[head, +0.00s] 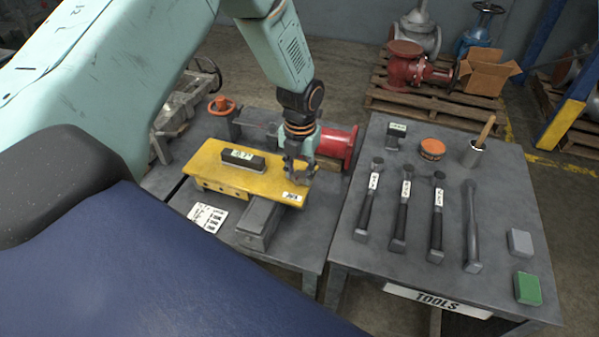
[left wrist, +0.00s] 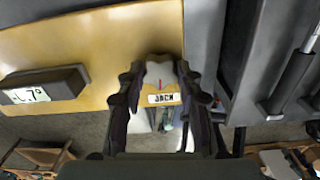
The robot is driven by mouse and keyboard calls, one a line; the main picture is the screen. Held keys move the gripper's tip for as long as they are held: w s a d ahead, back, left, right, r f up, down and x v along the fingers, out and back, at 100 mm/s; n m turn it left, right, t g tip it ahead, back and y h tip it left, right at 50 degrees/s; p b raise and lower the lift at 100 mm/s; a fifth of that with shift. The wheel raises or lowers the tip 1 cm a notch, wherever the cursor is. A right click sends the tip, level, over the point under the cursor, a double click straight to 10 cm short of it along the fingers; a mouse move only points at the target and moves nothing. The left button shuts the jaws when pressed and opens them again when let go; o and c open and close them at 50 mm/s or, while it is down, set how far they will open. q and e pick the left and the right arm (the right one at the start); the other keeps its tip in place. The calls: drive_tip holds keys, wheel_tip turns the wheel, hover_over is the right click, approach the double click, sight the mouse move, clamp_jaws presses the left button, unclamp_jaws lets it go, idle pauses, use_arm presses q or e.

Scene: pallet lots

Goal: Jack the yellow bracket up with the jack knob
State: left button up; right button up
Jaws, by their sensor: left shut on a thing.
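The yellow bracket (head: 225,178) lies on the grey left bench in the head view; its yellow plate (left wrist: 60,45) fills the upper left of the left wrist view. A black digital level (head: 243,160) rests on it; its display in the left wrist view (left wrist: 40,88) seems to read -1.7°. My left gripper (head: 298,172) points down at the bracket's right end. It is shut on the jack knob (left wrist: 160,74), a grey knob with a red mark, just by the JACK label (left wrist: 161,99). The fingers mostly hide the knob in the head view. My right gripper is not in view.
A grey block (head: 262,220) sits under the bracket's near side, beside a white card (head: 208,217). An orange handwheel (head: 222,105) and red flanged part (head: 338,146) stand behind. The tools bench (head: 400,280) at right holds hammers (head: 404,203) and a green block (head: 527,288).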

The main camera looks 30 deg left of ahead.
sight(300, 175)
use_arm(q)
drive_tip(key=shift+w+r+m, duration=0.15)
drive_tip(key=shift+w+m, duration=0.05)
drive_tip(key=shift+m, duration=0.1)
drive_tip(key=o, duration=0.9)
drive_tip(key=shift+c, duration=0.2)
drive_tip(key=shift+o, duration=1.4)
drive_tip(key=shift+s, duration=0.15)
wheel_tip(300, 175, up, 12)
